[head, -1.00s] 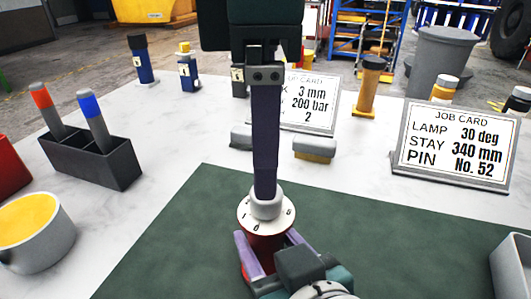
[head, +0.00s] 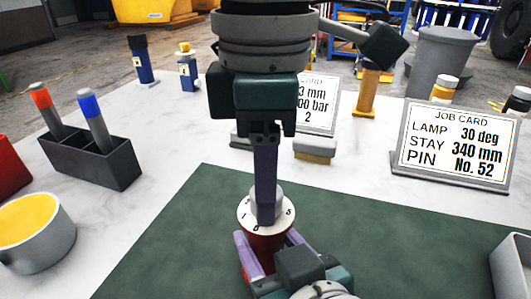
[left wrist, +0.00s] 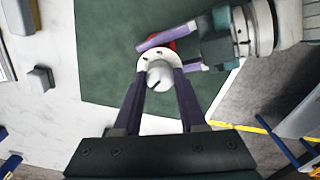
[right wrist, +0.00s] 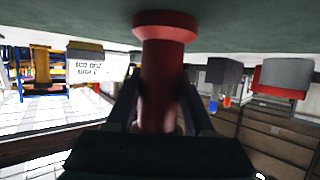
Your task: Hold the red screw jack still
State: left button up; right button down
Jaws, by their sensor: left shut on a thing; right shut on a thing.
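The red screw jack (head: 262,246) stands on the green mat, with a white numbered dial (head: 246,213) and a light grey knob (left wrist: 159,77) on top. My left gripper (head: 265,218) comes down from above and is shut on the knob, one finger on each side in the left wrist view. My right gripper (head: 266,237) is shut around the red body, below the dial, from the lower right. The red body also fills the middle of the right wrist view (right wrist: 163,75), between the fingers. My left fingers hide part of the knob in the head view.
A dark holder (head: 95,160) with red and blue sticks and a yellow-topped can (head: 38,235) stand left. A job card (head: 453,145) stands right, another partly hidden behind my left arm. A grey block with a tan base (head: 315,150) sits behind the mat. The mat (head: 400,235) is clear around the jack.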

pick_arm(q)
grip_shut()
pick_arm(e)
jog(key=shift+d+f, duration=0.1)
pick_arm(q)
jog(key=shift+m, duration=0.4)
jog(key=m, duration=0.3)
jog(key=shift+s, duration=0.1)
jog(key=shift+d+m, duration=0.1)
jog(key=shift+m, duration=1.9)
jog(key=o, duration=0.7)
grip_release()
jog(key=shift+c, duration=0.2)
